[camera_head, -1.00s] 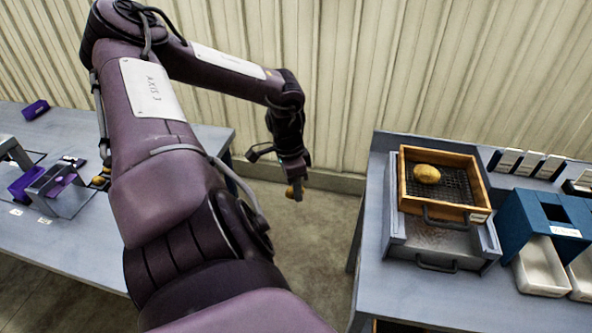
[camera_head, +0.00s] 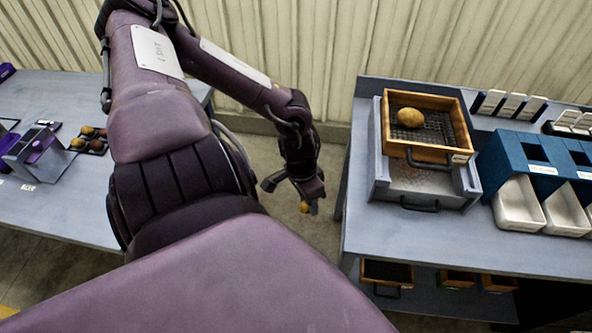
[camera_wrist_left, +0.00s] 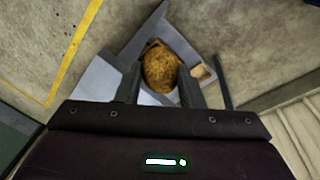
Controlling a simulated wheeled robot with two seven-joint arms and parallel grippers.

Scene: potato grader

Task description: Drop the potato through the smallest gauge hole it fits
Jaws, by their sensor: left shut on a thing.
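My left gripper (camera_head: 311,204) hangs over the floor gap, left of the right-hand bench. It is shut on a brown potato (camera_wrist_left: 161,69), which sits between the two fingers in the left wrist view. In the head view only a small tan part of this potato (camera_head: 304,207) shows at the fingertips. A blue gauge stand (camera_head: 508,160) with square holes is on the right bench, well to the right of the gripper; the picture edge cuts it off. White bins (camera_head: 517,204) stand under its holes. My right gripper is not in view.
Another potato (camera_head: 411,117) lies in a wooden mesh tray (camera_head: 428,156) on a grey box with a handle. White cards (camera_head: 512,105) stand behind the gauge. Wooden boxes (camera_head: 386,273) sit on the shelf below. The right bench's front (camera_head: 420,238) is clear.

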